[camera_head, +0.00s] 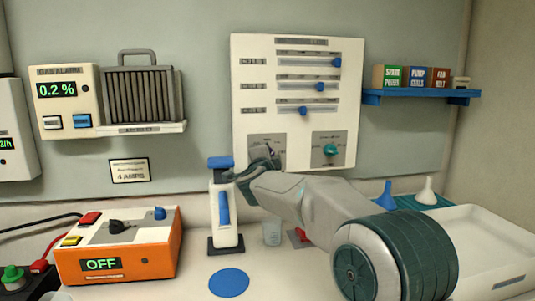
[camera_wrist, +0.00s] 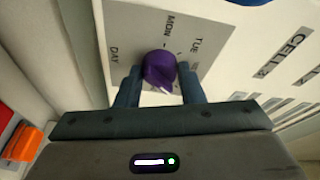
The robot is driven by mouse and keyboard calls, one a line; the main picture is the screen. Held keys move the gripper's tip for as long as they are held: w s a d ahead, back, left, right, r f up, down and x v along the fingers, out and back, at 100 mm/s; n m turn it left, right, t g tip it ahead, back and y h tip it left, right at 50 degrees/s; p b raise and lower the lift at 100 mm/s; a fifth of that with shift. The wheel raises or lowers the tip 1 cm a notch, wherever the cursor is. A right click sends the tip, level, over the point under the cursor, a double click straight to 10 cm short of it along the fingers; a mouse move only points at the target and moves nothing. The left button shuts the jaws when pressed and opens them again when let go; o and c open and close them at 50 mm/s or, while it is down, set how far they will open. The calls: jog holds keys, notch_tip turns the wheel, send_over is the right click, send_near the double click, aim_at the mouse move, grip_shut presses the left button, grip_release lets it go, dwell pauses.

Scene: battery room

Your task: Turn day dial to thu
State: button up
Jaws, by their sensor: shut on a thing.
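The day dial is a purple knob (camera_wrist: 159,69) on a grey plate (camera_wrist: 150,22) marked DAY, MON and TUE in the wrist view. Its other labels are hidden or out of frame. My gripper (camera_wrist: 156,84) is shut on the knob, with one finger on each side of it. A pale pointer mark shows near the knob's lower edge, but I cannot tell which day it points to. In the head view my gripper (camera_head: 262,163) is at the lower left plate (camera_head: 267,142) of the white panel (camera_head: 347,60), and it hides the knob.
A teal dial (camera_head: 330,150) sits right of the day dial, below three blue sliders. A white bottle with a blue top (camera_head: 226,215) stands just left of my gripper. An orange box (camera_head: 120,260) reading OFF and a blue disc (camera_head: 229,282) are on the bench.

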jog(key=shift+m, duration=0.3)
dwell(0.4)
jog(key=o, duration=1)
jog(key=s, duration=1.3)
jog(key=shift+s+a+b, duration=0.2)
jog(key=shift+s+b, duration=0.1)
jog(key=shift+s, duration=0.1)
